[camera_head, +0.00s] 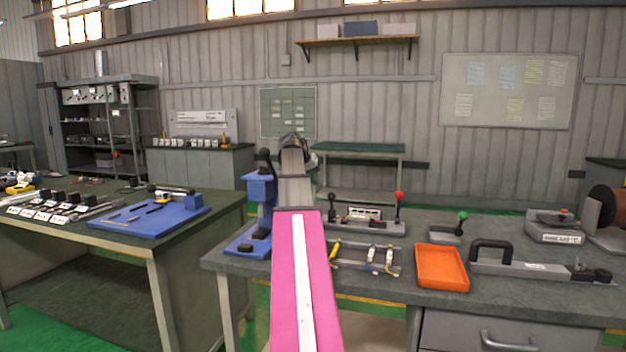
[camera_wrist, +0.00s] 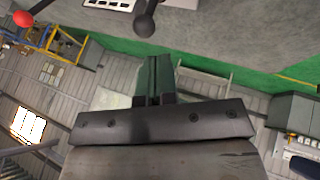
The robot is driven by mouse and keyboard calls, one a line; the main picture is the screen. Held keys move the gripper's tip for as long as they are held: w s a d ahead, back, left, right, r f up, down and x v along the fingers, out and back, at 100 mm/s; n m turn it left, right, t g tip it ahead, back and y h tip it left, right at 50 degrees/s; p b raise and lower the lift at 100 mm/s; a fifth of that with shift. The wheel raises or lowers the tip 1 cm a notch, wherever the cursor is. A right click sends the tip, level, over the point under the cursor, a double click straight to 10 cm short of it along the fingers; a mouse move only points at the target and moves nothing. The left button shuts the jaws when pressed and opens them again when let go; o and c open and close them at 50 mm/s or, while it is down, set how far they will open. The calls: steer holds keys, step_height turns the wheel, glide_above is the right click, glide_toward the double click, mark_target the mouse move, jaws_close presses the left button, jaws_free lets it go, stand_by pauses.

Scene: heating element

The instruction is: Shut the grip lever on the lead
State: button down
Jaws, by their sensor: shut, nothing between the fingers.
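A grey fixture (camera_head: 365,226) stands on the right-hand bench, with a black-knobbed lever (camera_head: 332,205) at its left and a red-knobbed lever (camera_head: 399,200) at its right. Both levers stand up. The wrist view shows the black knob (camera_wrist: 145,22) and the red knob (camera_wrist: 23,19) near its top edge. I cannot tell which is the grip lever, and the lead is not clear. My gripper (camera_wrist: 157,78) is shut and empty, apart from both knobs. In the head view my gripper (camera_head: 292,140) is small and dark, above and left of the fixture.
A blue stand (camera_head: 260,190) is close left of my arm. In front of the fixture lies a rack with several small leads (camera_head: 371,258). Right of it are an orange tray (camera_head: 442,268), a green-knobbed lever (camera_head: 462,217) and a black-handled tool (camera_head: 530,266).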

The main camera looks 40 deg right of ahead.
mark_target(332, 201)
steer(key=x, duration=0.6)
steer(key=shift+d+f, duration=0.2)
steer(key=shift+f, duration=0.1)
steer(key=shift+s+d, duration=0.1)
steer(key=shift+s, duration=0.05)
